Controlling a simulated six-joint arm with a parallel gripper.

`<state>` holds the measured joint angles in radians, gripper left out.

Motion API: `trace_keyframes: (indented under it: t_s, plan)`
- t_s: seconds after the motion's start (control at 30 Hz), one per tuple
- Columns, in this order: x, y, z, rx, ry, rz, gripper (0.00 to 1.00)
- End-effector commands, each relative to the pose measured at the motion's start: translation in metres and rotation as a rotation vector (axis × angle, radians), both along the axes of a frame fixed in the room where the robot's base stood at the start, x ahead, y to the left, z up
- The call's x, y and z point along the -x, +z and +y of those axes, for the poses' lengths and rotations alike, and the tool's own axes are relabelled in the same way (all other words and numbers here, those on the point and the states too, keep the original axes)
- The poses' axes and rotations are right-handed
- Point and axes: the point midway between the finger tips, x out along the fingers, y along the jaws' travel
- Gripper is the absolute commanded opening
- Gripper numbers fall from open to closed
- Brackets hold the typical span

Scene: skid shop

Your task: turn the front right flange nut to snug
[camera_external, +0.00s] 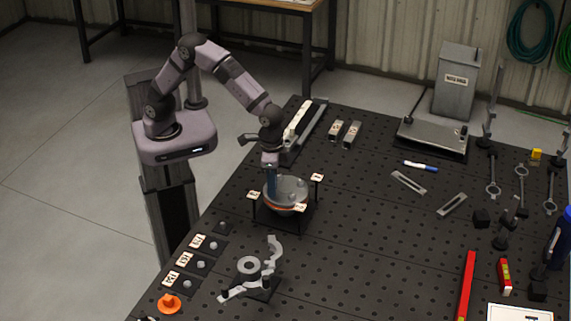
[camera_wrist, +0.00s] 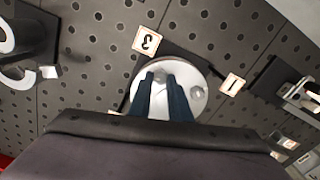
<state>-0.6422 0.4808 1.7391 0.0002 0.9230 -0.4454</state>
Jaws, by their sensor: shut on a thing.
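The round grey flange (camera_external: 292,187) sits on a dark stand near the middle of the table, with an orange ring under its rim. It also shows as a pale disc in the wrist view (camera_wrist: 183,75). My gripper (camera_external: 271,192) points down onto the left part of the flange. In the wrist view its blue fingers (camera_wrist: 163,88) are shut on a flange nut, mostly hidden between the tips. Another flange nut (camera_wrist: 197,92) stands on the disc just right of the fingers. I cannot tell how tight either nut is.
Small number cards stand around the flange, including one at its left (camera_external: 253,195), one at its right (camera_external: 318,177) and one in front (camera_external: 300,207). A grey bracket with a ring (camera_external: 248,265) stands nearer the front.

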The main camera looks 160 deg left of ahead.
Motion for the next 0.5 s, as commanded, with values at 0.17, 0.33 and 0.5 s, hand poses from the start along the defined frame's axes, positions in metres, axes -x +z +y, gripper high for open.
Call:
trace_keyframes:
  t_s: [0.17,0.33,0.5]
  plan:
    - [-0.001,0.0016,0.0,-0.001,-0.138,-0.002,0.0]
    - [-0.0014,0.0015,0.0001,-0.002,-0.175,-0.002,0.0]
    - [-0.0016,0.0017,0.0002,-0.003,-0.173,-0.003,0.0]
